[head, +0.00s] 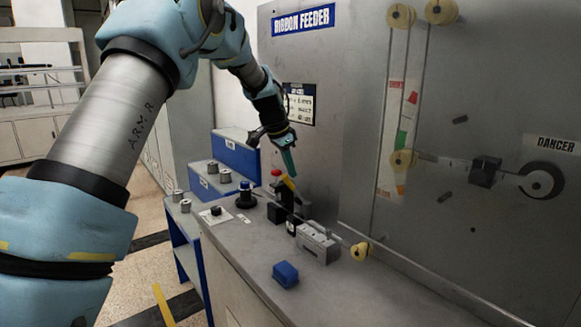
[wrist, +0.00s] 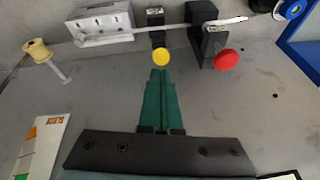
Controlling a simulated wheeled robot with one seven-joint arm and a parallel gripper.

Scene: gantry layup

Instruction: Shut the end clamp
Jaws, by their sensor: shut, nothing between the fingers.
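My gripper (head: 292,172) hangs above the bench in the head view with its green fingers pointing down. In the wrist view the fingers (wrist: 160,74) are together and empty, their tips just short of a yellow knob (wrist: 161,57). The knob is by a small dark block (wrist: 155,17); I cannot tell whether they touch. To its right a larger black block (wrist: 206,42) carries a red knob (wrist: 227,59), also seen in the head view (head: 276,172). No label shows which part is the end clamp.
A grey metal block (head: 318,243) stands nearer on the bench, with a blue block (head: 286,274) in front. A yellow spool (head: 360,251) is at the panel side. A black spool stand (head: 246,197) and blue steps (head: 236,152) with small reels are left. The front bench top is mostly clear.

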